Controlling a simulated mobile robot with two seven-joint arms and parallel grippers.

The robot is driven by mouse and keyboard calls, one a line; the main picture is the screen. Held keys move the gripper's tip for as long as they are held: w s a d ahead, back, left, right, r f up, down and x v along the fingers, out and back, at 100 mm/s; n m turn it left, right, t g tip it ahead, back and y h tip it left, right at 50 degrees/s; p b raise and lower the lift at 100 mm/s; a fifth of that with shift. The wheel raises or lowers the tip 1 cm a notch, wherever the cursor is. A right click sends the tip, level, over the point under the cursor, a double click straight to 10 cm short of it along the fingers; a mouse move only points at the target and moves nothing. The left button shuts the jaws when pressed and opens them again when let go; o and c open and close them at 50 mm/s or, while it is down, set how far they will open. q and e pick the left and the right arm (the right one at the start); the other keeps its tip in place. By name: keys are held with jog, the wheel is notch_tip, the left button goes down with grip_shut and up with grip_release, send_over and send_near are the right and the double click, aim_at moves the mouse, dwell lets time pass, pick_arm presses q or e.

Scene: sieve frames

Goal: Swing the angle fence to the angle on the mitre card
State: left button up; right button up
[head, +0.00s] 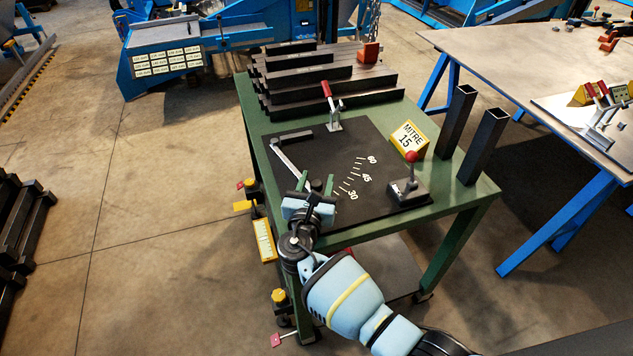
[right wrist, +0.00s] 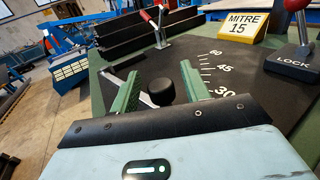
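The mitre card (head: 409,138) is yellow and white and reads "MITRE 15"; it also shows in the right wrist view (right wrist: 243,27). The angle fence (head: 287,158) is a thin silver bar on the black plate (head: 355,205), slanting from upper left down towards my right gripper (head: 316,179). That gripper is open, its two green fingers apart. In the right wrist view a black knob (right wrist: 161,91) stands between the fingers, with a gap on each side. The scale (head: 362,177) shows 60, 45 and 30; any lower mark is hidden. My left gripper is out of view.
A lock lever (head: 409,187) with a red ball stands at the plate's right. A red-handled clamp (head: 333,119) stands behind the plate. Dark bars (head: 330,98) lie at the back of the green bench (head: 452,196). Two upright square tubes (head: 484,146) stand at its right.

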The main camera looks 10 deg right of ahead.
jog(key=v, duration=0.8)
jog(key=shift+p, duration=0.3)
dwell(0.5)
